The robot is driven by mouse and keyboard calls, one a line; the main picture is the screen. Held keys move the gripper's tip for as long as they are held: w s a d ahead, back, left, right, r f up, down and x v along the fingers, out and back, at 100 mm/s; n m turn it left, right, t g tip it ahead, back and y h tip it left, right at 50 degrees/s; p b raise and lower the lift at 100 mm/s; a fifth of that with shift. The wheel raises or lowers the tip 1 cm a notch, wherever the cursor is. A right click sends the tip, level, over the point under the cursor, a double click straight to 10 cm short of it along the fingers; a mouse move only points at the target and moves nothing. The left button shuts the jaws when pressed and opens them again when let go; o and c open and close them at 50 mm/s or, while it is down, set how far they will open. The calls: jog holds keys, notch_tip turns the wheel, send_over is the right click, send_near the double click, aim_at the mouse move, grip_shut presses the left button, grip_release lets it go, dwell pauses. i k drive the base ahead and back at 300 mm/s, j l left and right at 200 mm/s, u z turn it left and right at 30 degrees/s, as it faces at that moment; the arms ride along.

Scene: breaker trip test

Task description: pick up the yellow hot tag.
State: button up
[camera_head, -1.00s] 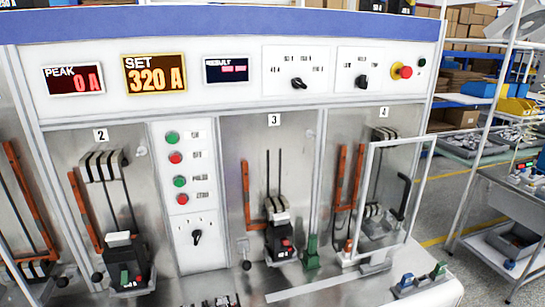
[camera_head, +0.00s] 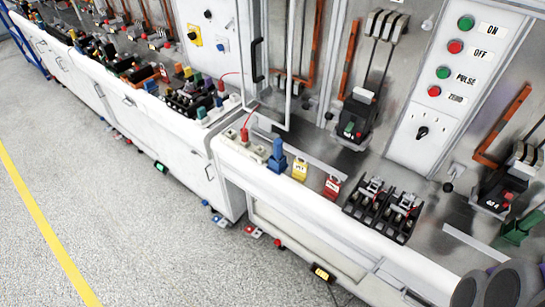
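A small yellow tag (camera_head: 299,169) with dark lettering too small to read stands on the white bench ledge, near the middle of the camera_head view. It is between a blue clamp-like piece (camera_head: 277,157) on its left and a red tag (camera_head: 332,187) on its right. Nothing touches or covers the yellow tag that I can see. My gripper is not in view. Dark grey rounded shapes at the bottom right corner look like part of my arm, far from the tag.
A black terminal block (camera_head: 384,207) sits right of the red tag. Behind are breaker bays and a button panel (camera_head: 436,90). A framed clear door stands open left of centre. The grey floor (camera_head: 110,190) at left is clear.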

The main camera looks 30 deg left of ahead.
aim_at(299, 173)
jog(key=u, duration=1.2)
jog(key=i+j, duration=0.2)
jog(key=j, duration=0.15)
jog(key=i+j+z, duration=0.15)
jog(key=j, duration=0.2)
jog(key=i+j, duration=0.25)
jog(key=i+j+z, duration=0.1)
jog(key=j, duration=0.4)
jog(key=i+j+z, duration=0.1)
jog(key=i+j, duration=0.15)
jog(key=j, duration=0.1)
